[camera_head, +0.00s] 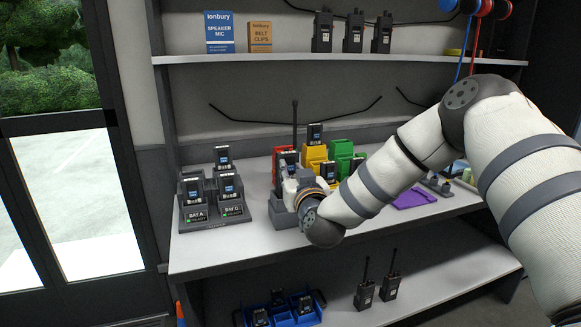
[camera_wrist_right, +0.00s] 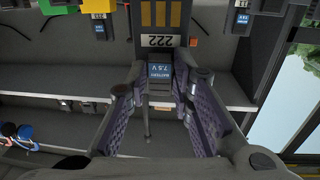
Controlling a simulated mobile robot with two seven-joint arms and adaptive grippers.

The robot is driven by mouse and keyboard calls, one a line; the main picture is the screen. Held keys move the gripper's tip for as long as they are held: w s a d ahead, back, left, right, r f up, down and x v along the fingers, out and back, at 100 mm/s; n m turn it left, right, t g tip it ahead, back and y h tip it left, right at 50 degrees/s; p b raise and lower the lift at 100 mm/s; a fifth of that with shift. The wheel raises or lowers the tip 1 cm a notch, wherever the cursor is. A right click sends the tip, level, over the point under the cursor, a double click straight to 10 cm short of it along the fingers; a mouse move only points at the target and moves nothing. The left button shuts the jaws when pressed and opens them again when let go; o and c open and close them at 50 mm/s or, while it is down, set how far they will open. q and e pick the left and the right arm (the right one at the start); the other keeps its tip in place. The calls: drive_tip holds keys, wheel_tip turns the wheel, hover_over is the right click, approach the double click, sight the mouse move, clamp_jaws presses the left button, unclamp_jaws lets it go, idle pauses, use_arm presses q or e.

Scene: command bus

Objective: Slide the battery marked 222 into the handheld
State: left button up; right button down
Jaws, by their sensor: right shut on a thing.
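The battery marked 222 (camera_wrist_right: 161,41) shows upside down at the top middle of the right wrist view, dark, with gold contact strips and a blue 7.5 V label. My right gripper (camera_wrist_right: 162,82) is shut on it, a purple-padded finger on each side. In the head view my right gripper (camera_head: 299,184) is at the worktop's middle, mostly hidden by its own wrist. A black antenna (camera_head: 295,122) rises just behind it, seemingly the handheld's; its body is mostly hidden there. A grey block (camera_head: 282,216) stands beneath the gripper. I cannot tell whether battery and handheld touch.
A grey charger (camera_head: 232,221) holding several batteries stands left on the worktop. Yellow (camera_head: 312,155) and green (camera_head: 341,150) bins stand behind the gripper. A purple mat (camera_head: 414,197) lies right. Below are a blue tray (camera_head: 308,319) and two radios (camera_head: 390,287). The worktop's front left is clear.

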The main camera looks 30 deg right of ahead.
drive_tip(key=shift+f+b, duration=0.4)
drive_tip(key=shift+f, duration=1.25)
drive_tip(key=shift+f, duration=0.3)
drive_tip(key=c, duration=1.3)
unclamp_jaws()
drive_tip(key=v, duration=1.2)
